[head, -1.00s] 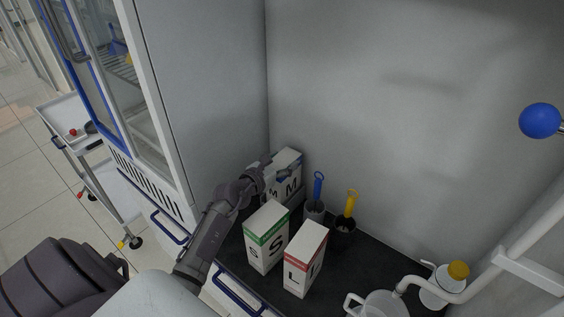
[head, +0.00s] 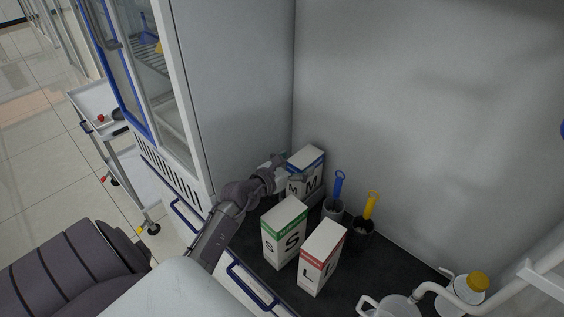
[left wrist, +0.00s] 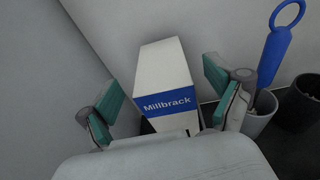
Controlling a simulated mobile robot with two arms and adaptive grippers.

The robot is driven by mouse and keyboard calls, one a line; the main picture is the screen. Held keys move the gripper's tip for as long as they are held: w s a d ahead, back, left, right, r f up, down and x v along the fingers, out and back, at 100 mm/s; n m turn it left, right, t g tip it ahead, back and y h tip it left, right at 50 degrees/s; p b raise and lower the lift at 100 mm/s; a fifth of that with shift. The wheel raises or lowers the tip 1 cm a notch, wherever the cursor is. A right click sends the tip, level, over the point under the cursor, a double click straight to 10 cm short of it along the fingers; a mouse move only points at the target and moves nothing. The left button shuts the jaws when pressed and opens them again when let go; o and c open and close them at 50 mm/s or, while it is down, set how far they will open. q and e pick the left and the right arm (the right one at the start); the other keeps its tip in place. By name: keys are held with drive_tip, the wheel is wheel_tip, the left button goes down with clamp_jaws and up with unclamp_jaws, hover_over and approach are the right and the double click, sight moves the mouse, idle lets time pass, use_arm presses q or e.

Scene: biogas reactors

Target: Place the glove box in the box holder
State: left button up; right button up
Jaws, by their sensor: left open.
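A white glove box with a blue band and the letter M (head: 311,165) stands at the back of the dark counter, near the corner. In the left wrist view the same box (left wrist: 165,75) shows the word Millbrack on its blue band. My left gripper (head: 288,172) is open at this box. Its teal finger pads (left wrist: 160,92) are on either side of the box, with gaps visible between pads and box. A green-banded S box (head: 284,232) and a red-banded L box (head: 321,257) stand in front. I cannot make out a box holder. My right gripper is not in view.
A white trolley (head: 95,103) stands at left.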

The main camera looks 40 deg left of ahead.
use_arm(q)
drive_tip(key=s+r+b, duration=0.1)
drive_tip(key=s, duration=0.7)
drive_tip(key=shift+a+r, duration=0.15)
drive_tip(key=shift+r, duration=0.15)
